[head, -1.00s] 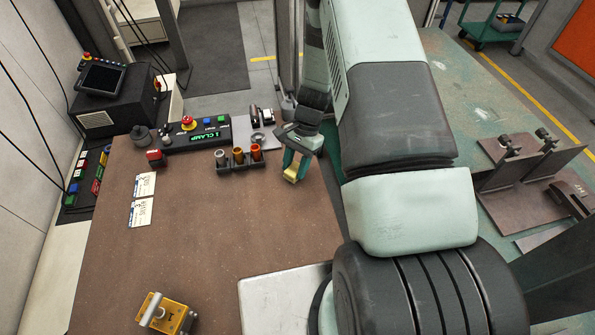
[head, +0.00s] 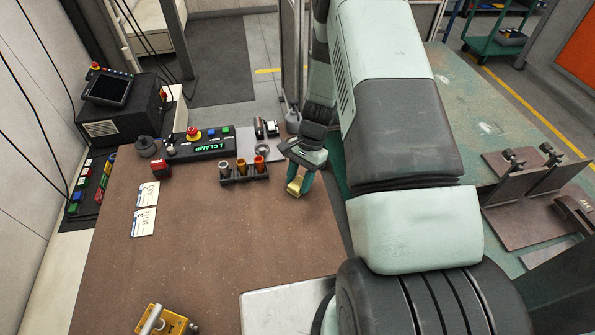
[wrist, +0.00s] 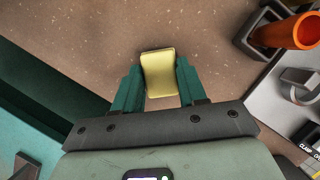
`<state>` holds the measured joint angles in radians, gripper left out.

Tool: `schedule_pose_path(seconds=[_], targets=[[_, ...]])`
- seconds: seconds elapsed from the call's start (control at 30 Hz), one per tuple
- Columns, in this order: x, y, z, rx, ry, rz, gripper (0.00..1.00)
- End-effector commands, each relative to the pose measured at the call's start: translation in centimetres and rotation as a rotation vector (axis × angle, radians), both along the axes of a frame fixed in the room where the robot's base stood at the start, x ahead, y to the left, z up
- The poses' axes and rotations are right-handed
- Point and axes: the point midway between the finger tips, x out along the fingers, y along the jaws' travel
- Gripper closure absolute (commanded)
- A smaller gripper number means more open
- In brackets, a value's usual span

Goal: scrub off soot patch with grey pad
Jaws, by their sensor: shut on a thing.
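My gripper (head: 299,181) is over the brown table (head: 190,255), near its right edge. Its green fingers are shut on a pale yellow block (head: 294,188). In the wrist view the block (wrist: 158,74) sits between the two fingers of my gripper (wrist: 158,85), and its end sticks out past the fingertips. I cannot tell whether it touches the tabletop. I see no pad that is clearly grey, and I cannot make out a soot patch in either view.
A rack of tubes (head: 243,174) stands just left of my gripper. Behind it are a control box (head: 200,148) and a grey plate (head: 246,143) with small parts. Two labels (head: 145,222) lie at left. A yellow tool (head: 165,322) is at the front. The middle of the table is bare.

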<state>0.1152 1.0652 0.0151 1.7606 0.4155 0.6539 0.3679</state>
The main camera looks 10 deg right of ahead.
Motion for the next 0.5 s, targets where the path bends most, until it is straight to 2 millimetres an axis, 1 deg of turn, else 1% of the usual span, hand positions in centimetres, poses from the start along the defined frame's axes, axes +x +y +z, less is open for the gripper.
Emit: schedule_pose_path(seconds=[0.03,0.5], targets=[[-0.6,0.0,0.0,0.001,0.003,-0.001,0.87],[-4.8,0.0,0.0,0.000,0.003,-0.001,0.87]])
